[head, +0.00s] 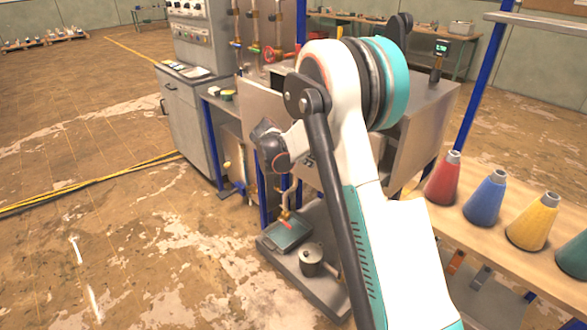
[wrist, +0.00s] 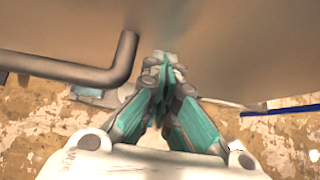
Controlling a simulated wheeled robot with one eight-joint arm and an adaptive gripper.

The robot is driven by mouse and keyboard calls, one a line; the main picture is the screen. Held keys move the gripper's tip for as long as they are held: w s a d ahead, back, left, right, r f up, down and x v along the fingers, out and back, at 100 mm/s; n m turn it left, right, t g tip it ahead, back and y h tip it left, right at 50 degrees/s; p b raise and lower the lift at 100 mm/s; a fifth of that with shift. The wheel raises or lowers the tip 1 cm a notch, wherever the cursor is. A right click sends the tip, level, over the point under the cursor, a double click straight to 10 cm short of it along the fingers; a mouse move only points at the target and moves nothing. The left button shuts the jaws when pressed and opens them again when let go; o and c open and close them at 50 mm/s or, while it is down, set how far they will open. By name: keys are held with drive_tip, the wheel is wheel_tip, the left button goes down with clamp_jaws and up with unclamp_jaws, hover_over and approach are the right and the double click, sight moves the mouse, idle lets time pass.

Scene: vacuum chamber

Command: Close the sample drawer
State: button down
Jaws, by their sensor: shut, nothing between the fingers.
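A grey metal panel, seemingly the front of the sample drawer (head: 262,112), stands behind my arm in the head view. My arm hides much of it, and how far the drawer is out cannot be told. In the wrist view a plain grey-brown panel (wrist: 225,50) fills the top. A dark bent bar handle (wrist: 75,70) runs along its left part. My gripper (wrist: 165,65) is shut and empty, to the right of the handle and close to the panel. Whether the fingertips touch the panel cannot be told. In the head view the fingers are hidden.
A wooden table with red (head: 443,182), blue (head: 485,200) and yellow (head: 532,225) cones stands at the right. A grey cabinet (head: 188,115) stands to the left. A low metal platform (head: 293,268) holds small equipment below.

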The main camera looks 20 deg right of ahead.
drive_tip(key=w+d, duration=0.1)
drive_tip(key=d, duration=0.3)
drive_tip(key=w+d, duration=0.2)
drive_tip(key=d, duration=0.3)
drive_tip(key=w+d, duration=0.1)
drive_tip(key=d, duration=0.4)
drive_tip(key=shift+w+p, duration=0.25)
drive_tip(key=shift+p, duration=0.15)
drive_tip(key=shift+w+d, duration=0.1)
drive_tip(key=shift+r, duration=0.1)
drive_tip(key=shift+a, duration=0.45)
drive_tip(key=a, duration=0.1)
drive_tip(key=s+a, duration=0.1)
drive_tip(key=a, duration=0.1)
drive_tip(key=shift+s+a, duration=0.1)
drive_tip(key=p+v, duration=0.2)
drive_tip(key=v, duration=0.8)
drive_tip(key=shift+p, duration=0.4)
